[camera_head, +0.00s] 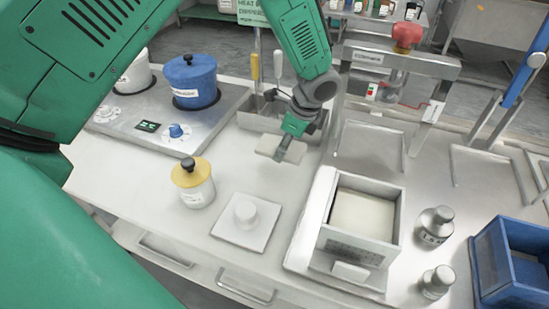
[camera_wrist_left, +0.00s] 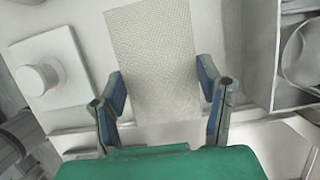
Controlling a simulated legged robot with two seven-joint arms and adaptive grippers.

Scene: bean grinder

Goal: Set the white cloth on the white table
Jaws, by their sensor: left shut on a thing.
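The white cloth (camera_head: 268,146) is a flat, pale, rectangular piece at the middle of the head view, in front of the metal tray. In the left wrist view the cloth (camera_wrist_left: 153,55) shows a woven texture and stretches away from between the fingers. My left gripper (camera_head: 290,141) points down at the cloth's right part and is shut on it; its fingers (camera_wrist_left: 163,95) stand at either side of the cloth in the wrist view. Whether the cloth touches the white table (camera_head: 125,185) is hard to tell. My right gripper is not in view.
A yellow-lidded jar (camera_head: 194,183) and a white plate with a round knob (camera_head: 246,225) stand in front. A square container (camera_head: 362,220), metal bottles (camera_head: 434,227) and a blue bin (camera_head: 510,262) are at right. A blue pot (camera_head: 191,82) sits on the hot plate at left.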

